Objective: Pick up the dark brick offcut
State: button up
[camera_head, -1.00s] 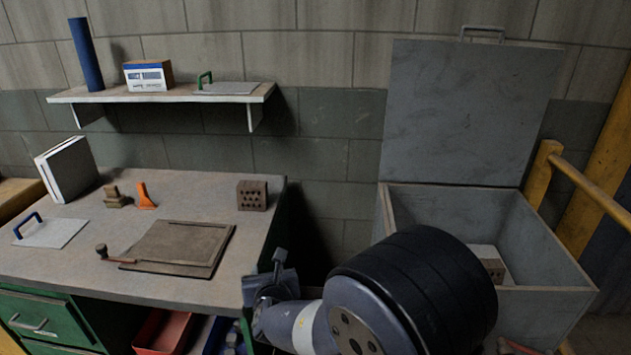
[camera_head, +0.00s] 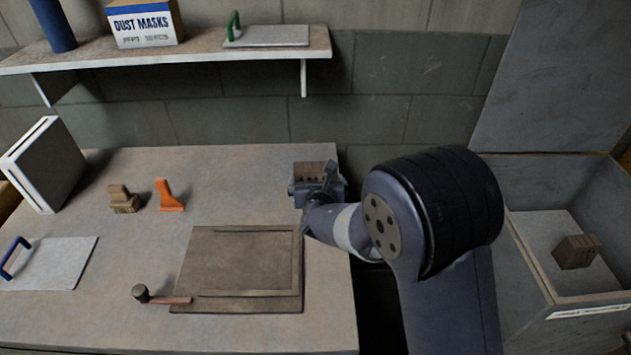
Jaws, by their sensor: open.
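A dark brown brick offcut (camera_head: 309,169) with holes sits at the right back of the workbench, partly hidden behind my gripper. My gripper (camera_head: 317,186) is open, in front of the offcut and close to it in the picture. I cannot tell whether the jaws are around it or touch it. A second brown brick piece (camera_head: 576,251) with holes lies in the grey bin on the right, on a pale sheet.
The workbench (camera_head: 235,175) also carries a wooden board (camera_head: 240,262), a hammer-like tool (camera_head: 160,297), an orange piece (camera_head: 168,195), a tan block (camera_head: 123,199) and a blue-handled float (camera_head: 50,263). A shelf (camera_head: 200,55) hangs above. The grey bin (camera_head: 545,285) stands open at right.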

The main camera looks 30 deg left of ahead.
aim_at(313, 176)
jog(key=shift+w+a, duration=0.1)
jog(key=shift+a, duration=0.35)
jog(key=shift+w+a+f, duration=0.1)
jog(key=shift+w+a, duration=0.1)
jog(key=shift+a, duration=0.05)
jog(key=shift+p+x, duration=1.05)
jog(key=shift+x, duration=1.2)
jog(key=shift+s, duration=0.1)
jog(key=shift+c, duration=0.3)
jog(key=c, duration=0.9)
